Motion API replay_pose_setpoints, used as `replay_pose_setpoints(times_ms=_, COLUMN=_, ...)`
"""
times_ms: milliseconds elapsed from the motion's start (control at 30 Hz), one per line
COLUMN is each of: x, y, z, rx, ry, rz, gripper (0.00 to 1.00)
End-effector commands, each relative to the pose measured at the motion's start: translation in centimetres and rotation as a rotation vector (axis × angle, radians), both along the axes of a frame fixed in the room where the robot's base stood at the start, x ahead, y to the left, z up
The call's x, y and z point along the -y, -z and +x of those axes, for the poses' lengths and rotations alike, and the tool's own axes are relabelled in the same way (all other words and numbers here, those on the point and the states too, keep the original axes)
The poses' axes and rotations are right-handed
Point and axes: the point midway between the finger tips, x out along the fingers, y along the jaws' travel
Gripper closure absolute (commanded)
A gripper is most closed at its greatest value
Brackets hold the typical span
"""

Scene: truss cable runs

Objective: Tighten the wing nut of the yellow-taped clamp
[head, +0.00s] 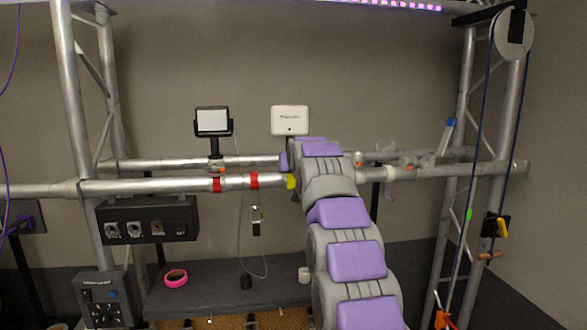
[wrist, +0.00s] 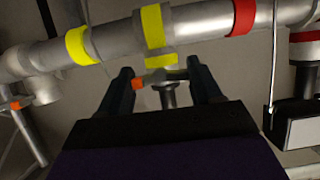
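The yellow-taped clamp (wrist: 152,28) sits on the grey truss pipe in the wrist view, with a second yellow band (wrist: 80,46) on the pipe to its left. Below the clamp is its wing nut (wrist: 152,79), with an orange tip on its left side. My gripper (wrist: 160,82) is open, with one dark finger on each side of the wing nut. I cannot tell whether either finger touches it. In the head view, a yellow band (head: 291,182) shows at the left edge of my arm. My arm hides the clamp and gripper there.
Red bands (head: 254,181) mark the front pipe left of my arm. A lamp (head: 213,122) stands above it, and its dark housing (wrist: 292,122) is close to the right finger in the wrist view. Other orange-tipped clamps (head: 408,164) are to the right. A bench (head: 220,285) lies below.

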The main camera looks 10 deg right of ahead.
Motion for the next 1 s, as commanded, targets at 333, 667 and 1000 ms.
replay_pose_setpoints(times_ms=333, x=0.0, y=-0.2, z=-0.2, rx=0.004, ry=0.000, rz=-0.001, gripper=0.11)
replay_pose_setpoints(times_ms=667, x=0.0, y=-0.5, z=-0.8, rx=0.004, ry=0.001, rz=-0.001, gripper=0.11)
replay_pose_setpoints(times_ms=1000, x=0.0, y=-2.0, z=-4.4, rx=0.006, ry=0.000, rz=-0.001, gripper=0.11)
